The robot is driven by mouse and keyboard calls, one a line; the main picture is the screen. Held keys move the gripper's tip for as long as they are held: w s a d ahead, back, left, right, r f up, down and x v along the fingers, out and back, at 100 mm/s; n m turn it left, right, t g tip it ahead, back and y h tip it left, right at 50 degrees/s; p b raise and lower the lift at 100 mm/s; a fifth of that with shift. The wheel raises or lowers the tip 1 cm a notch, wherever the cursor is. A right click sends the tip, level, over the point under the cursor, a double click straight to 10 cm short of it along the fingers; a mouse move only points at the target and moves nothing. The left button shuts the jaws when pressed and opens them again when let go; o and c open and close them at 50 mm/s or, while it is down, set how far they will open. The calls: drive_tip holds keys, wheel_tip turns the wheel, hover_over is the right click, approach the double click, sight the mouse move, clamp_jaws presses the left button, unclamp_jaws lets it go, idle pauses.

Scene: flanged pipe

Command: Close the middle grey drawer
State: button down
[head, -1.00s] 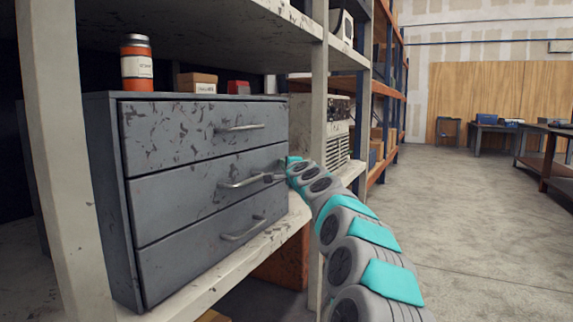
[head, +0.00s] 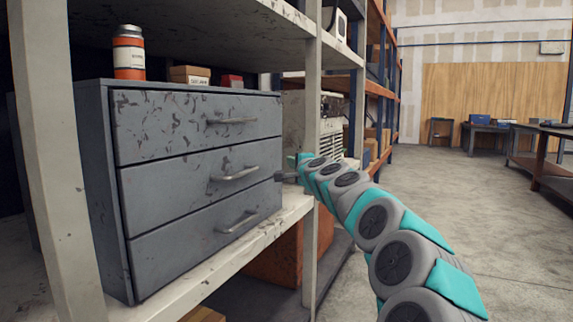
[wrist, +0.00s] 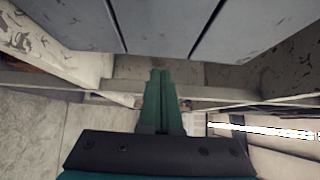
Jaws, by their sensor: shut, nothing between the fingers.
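The grey cabinet (head: 97,190) has three stacked drawers with worn fronts and bar handles. The middle grey drawer (head: 160,190) looks flush with the top drawer (head: 165,125) and the bottom drawer (head: 180,250) in the head view. Its handle (head: 236,174) is in plain sight with nothing on it. My gripper (head: 281,177) is at the cabinet's right edge, to the right of that handle and apart from it. In the wrist view my gripper (wrist: 160,72) has its two fingers together and empty, below the drawer fronts (wrist: 155,25).
The cabinet stands on a pale metal shelf (head: 215,264) between uprights. A post (head: 313,120) stands close behind my gripper. Open floor (head: 450,210) lies to the right.

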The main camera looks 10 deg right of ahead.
drive_tip(key=s+d, duration=0.1)
drive_tip(key=s, duration=0.5)
drive_tip(key=s+a+f+n+g+y, duration=0.3)
drive_tip(key=s+a+f+n+g, duration=0.15)
drive_tip(key=s+a, duration=0.4)
drive_tip(key=s+a+f+n+g+y, duration=0.2)
drive_tip(key=s+a+f+n+g, duration=0.15)
drive_tip(key=s+a+n, duration=0.4)
drive_tip(key=s+d+f+n+g+h+p, duration=0.1)
drive_tip(key=s+d+f+n+g+h, duration=0.15)
drive_tip(key=s+f, duration=0.8)
drive_tip(key=s+d+f+n+g+h+p, duration=0.15)
drive_tip(key=s+f+g, duration=0.25)
drive_tip(key=s+f, duration=0.7)
drive_tip(key=s+d+f+g+h, duration=0.2)
drive_tip(key=s+d, duration=0.2)
drive_tip(key=s, duration=0.7)
drive_tip(key=s+d+f+g+h, duration=0.1)
drive_tip(key=s+d, duration=0.4)
drive_tip(key=s, duration=0.6)
drive_tip(key=shift+f+g+h, duration=0.4)
drive_tip(key=shift+f+g, duration=0.15)
drive_tip(key=shift+g, duration=0.5)
drive_tip(key=shift+d, duration=0.15)
